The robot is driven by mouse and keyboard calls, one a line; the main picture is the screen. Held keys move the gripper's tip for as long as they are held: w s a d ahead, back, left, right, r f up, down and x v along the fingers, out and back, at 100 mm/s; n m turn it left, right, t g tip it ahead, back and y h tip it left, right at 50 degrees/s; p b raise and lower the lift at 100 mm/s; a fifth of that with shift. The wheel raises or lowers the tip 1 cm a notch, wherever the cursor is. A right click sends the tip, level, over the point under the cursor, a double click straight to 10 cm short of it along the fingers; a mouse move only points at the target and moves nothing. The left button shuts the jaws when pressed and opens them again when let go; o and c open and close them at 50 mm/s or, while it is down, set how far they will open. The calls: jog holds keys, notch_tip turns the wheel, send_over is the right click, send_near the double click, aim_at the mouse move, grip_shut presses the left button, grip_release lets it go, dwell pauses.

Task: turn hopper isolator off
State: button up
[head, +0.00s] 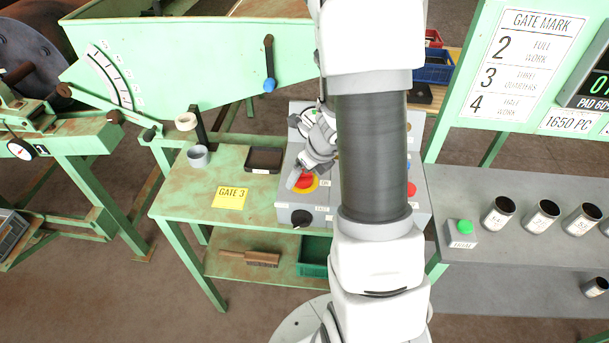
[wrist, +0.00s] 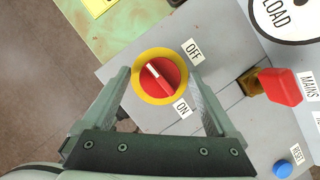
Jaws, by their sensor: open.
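The isolator is a red rotary knob on a round yellow plate (wrist: 160,75), set on a grey control box (head: 290,197). OFF and ON labels sit to its right in the wrist view, OFF above and ON below. The knob's grip bar, with a white line, slants from upper left to lower right, its lower right end towards ON. In the head view the red knob (head: 307,183) shows just below my gripper (head: 303,172). My gripper also shows in the wrist view (wrist: 159,73), open, one finger on each side of the knob. Finger contact with it cannot be told.
A red MAINS switch (wrist: 280,87), a blue button (wrist: 282,168) and a LOAD dial (wrist: 290,18) share the panel. A black knob (head: 301,217) is at its front. The green bench holds a yellow GATE 3 card (head: 230,197) and dark tray (head: 264,159). My arm hides the panel's middle.

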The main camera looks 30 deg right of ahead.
jog(key=c, duration=1.4)
jog(key=shift+o, duration=0.2)
